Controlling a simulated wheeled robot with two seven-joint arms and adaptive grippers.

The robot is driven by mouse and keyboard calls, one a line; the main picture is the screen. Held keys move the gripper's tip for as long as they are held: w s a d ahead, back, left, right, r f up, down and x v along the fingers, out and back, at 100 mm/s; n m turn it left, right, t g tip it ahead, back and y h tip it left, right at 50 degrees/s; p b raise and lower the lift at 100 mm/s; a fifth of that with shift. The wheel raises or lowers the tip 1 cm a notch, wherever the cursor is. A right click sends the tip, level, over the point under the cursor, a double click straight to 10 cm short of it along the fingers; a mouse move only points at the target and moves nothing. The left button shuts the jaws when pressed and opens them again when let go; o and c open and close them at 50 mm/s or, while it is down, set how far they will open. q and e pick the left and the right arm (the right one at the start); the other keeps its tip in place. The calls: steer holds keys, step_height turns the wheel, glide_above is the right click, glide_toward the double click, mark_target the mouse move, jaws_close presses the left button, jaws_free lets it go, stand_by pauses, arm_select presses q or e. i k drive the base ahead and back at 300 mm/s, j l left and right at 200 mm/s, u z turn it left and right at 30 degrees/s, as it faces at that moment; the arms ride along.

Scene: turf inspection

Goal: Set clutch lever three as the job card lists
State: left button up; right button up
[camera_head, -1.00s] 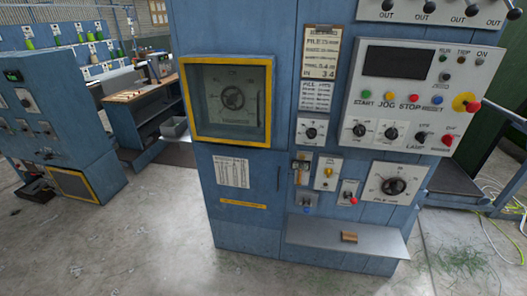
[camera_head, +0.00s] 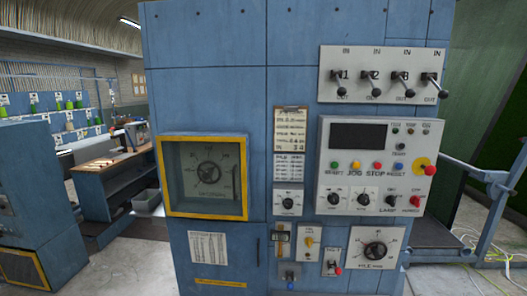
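The clutch lever panel (camera_head: 328,62) is a white plate at the upper right of the blue machine, marked IN along the top and OUT along the bottom. Clutch lever three (camera_head: 406,84) is the third from the left, a short lever with a black ball end. Its ball end hangs low, toward the OUT marking. The other levers also appear to point down. The job card (camera_head: 290,130) is on a clipboard left of the control panel; its text is too small to read surely. Neither gripper is in view.
Below the levers is a control panel (camera_head: 328,127) with a dark screen, coloured buttons and a red knob on yellow. A yellow-framed window (camera_head: 161,180) is at left. Small switches and a dial (camera_head: 376,250) sit lower. A metal rail frame stands at right.

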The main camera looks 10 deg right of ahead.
mark_target(410, 93)
steer(key=z, duration=1.35)
